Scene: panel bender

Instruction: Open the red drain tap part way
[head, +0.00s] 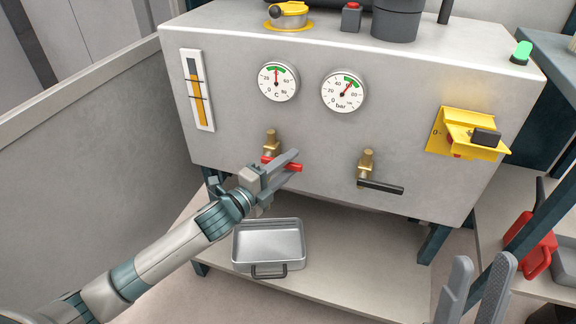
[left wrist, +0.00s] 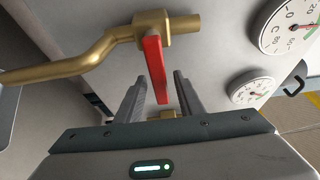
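The red drain tap has a brass body (head: 271,141) on the front of the grey machine. Its red lever (head: 293,168) points right and slightly down in the head view. In the left wrist view the red lever (left wrist: 154,66) hangs from the brass valve (left wrist: 150,28), its free end between my fingers. My left gripper (head: 290,163) is open around the lever, one finger on each side; gaps show in the left wrist view (left wrist: 158,78). My right gripper (head: 483,262) is open and empty at the lower right, away from the tap.
A second brass tap (head: 367,163) with a black lever (head: 381,187) is to the right. A metal tray (head: 268,262) stands on the shelf (head: 340,275) below the red tap. Two gauges (head: 278,82) are above. A yellow switch (head: 465,133) and a red can (head: 540,243) are at right.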

